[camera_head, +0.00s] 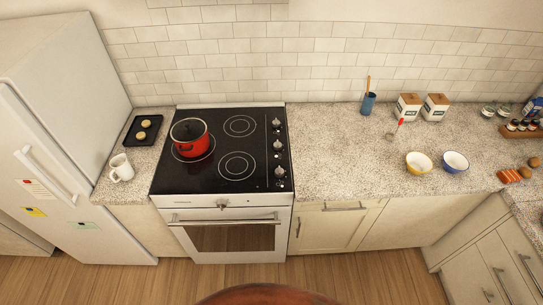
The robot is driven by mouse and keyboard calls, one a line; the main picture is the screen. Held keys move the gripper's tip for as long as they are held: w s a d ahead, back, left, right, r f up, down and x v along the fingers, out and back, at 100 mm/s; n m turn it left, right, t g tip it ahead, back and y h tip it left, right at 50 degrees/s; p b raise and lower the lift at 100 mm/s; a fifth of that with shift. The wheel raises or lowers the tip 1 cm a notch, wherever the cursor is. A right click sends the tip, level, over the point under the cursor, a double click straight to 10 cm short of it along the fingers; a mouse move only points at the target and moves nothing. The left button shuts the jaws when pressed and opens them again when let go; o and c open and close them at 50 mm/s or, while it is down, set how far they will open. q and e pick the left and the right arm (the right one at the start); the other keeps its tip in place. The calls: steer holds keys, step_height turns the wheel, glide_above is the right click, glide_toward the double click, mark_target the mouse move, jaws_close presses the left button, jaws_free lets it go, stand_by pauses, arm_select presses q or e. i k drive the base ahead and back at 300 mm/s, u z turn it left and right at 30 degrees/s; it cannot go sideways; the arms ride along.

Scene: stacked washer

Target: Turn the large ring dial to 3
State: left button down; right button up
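No washer and no large ring dial with readable numbers shows. The stove (171,200) has a black glass top with several small metal knobs in a column along its right edge, among them a back knob (276,122), a middle knob (278,145) and a front knob (280,171). One more knob (222,204) sits at the middle of the stove's front panel. Marks around the knobs are too small to read. Neither of my grippers is in view.
A white fridge (75,150) stands left, with a mug (121,168) and black tray (135,139) between. Right, a yellow bowl (419,164) and blue bowl (455,161) sit on the counter (330,165). Wooden floor lies in front.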

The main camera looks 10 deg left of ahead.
mark_target(277, 146)
steer(key=u, duration=0.9)
steer(key=i, duration=0.75)
steer(key=z, duration=0.4)
